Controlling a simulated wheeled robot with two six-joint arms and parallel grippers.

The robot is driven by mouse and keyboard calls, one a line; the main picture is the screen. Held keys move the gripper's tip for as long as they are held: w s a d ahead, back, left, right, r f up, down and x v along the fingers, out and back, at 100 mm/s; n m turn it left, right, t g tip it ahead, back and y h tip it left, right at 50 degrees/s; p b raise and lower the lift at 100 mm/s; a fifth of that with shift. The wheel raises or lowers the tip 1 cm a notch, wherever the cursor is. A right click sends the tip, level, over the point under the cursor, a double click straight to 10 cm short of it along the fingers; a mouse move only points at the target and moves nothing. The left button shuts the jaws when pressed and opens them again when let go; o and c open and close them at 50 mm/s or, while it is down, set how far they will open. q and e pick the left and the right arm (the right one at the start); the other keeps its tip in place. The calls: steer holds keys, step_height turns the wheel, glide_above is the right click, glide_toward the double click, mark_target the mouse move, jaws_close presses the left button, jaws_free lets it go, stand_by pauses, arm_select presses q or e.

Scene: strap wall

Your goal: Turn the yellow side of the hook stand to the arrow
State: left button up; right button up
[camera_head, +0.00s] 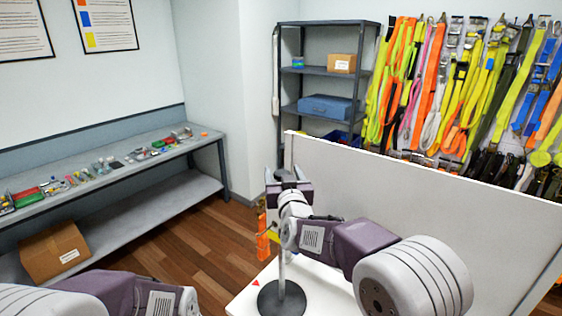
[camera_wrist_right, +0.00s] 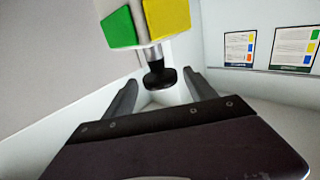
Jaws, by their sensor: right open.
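The hook stand has a round black base (camera_head: 282,300) and a thin grey pole on a white tabletop; my right arm hides much of its upper part in the head view. A red arrow (camera_head: 255,283) lies left of the base. In the right wrist view, the stand's head shows a green face (camera_wrist_right: 117,28) on the left and a yellow face (camera_wrist_right: 167,17) on the right, above a silver post. My right gripper (camera_wrist_right: 160,78) is open, its fingers apart, with the stand's head ahead and above; no contact shows. My left gripper is out of view.
A white panel (camera_head: 420,190) stands behind the right arm. An orange item (camera_head: 262,240) hangs left of the pole. A grey bench (camera_head: 120,178) with small parts is at left, a shelf rack (camera_head: 317,72) behind, and colourful straps (camera_head: 460,85) on the wall at right.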

mark_target(280, 170)
steer(key=w, duration=0.2)
steer(key=w+a+p, duration=0.1)
steer(key=w, duration=0.1)
steer(key=shift+a+f, duration=0.1)
steer(key=shift+f, duration=0.1)
steer(key=shift+s+d+r, duration=0.15)
steer(key=shift+s+d, duration=0.15)
steer(key=shift+s, duration=0.1)
steer(key=shift+c, duration=0.4)
steer(key=shift+w+a, duration=0.1)
jaws_close()
steer(key=shift+a, duration=0.1)
